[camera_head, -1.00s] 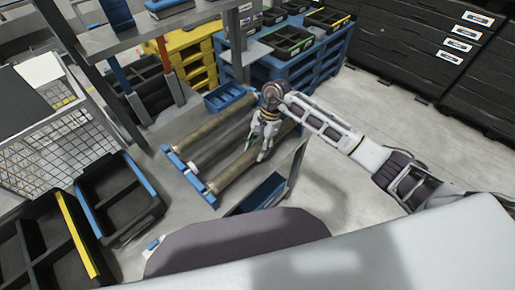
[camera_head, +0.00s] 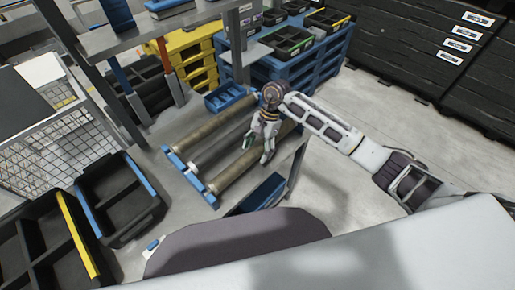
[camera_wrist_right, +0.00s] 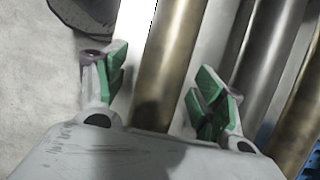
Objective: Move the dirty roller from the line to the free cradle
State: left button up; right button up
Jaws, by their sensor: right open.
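My right gripper (camera_head: 258,150) is open over the right-hand roller of a low roller frame. In the right wrist view its green-padded fingers (camera_wrist_right: 160,95) stand on either side of a brown, stained roller (camera_wrist_right: 172,60), with gaps between pads and roller. The same brown roller (camera_head: 236,169) shows in the head view, its far part hidden by the gripper. A grey roller (camera_wrist_right: 262,45) and another brown roller (camera_wrist_right: 302,100) lie beside it. I cannot make out which place is the free cradle. My left gripper does not show.
A blue tray (camera_head: 263,192) sits right of the roller frame, by a grey upright panel (camera_head: 297,165). Black bins (camera_head: 120,205) and a wire basket (camera_head: 62,150) stand left. Blue pallets (camera_head: 310,68) stand behind. The floor (camera_head: 390,115) to the right is clear.

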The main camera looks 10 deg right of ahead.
jog(key=v, duration=1.2)
dwell(0.6)
